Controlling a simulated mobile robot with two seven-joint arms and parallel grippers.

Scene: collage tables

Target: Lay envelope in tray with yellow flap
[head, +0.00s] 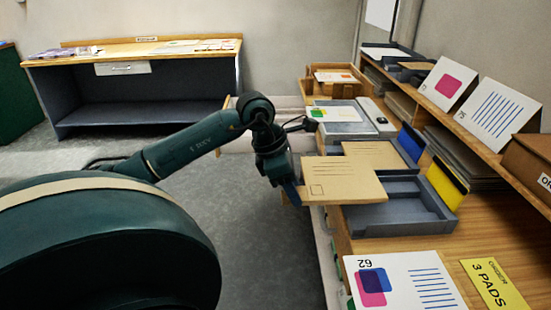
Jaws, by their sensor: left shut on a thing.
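A tan envelope (342,181) with dark lines and a small square printed on it is held out flat. My left gripper (292,192) is shut on its left edge. The grey tray with the yellow flap (402,218) stands on the table at the right, and its flap (446,186) is raised at the right side. The envelope's right part overlaps the tray's left side in the picture; I cannot tell whether they touch. The visible part of the tray's floor looks empty. My right gripper is not in view.
Behind is a grey tray with a blue flap (410,142), with another tan envelope (374,155) at it. A printed card (403,281) and a yellow order card (495,284) lie in front. A shelf (470,130) with upright cards runs along the right.

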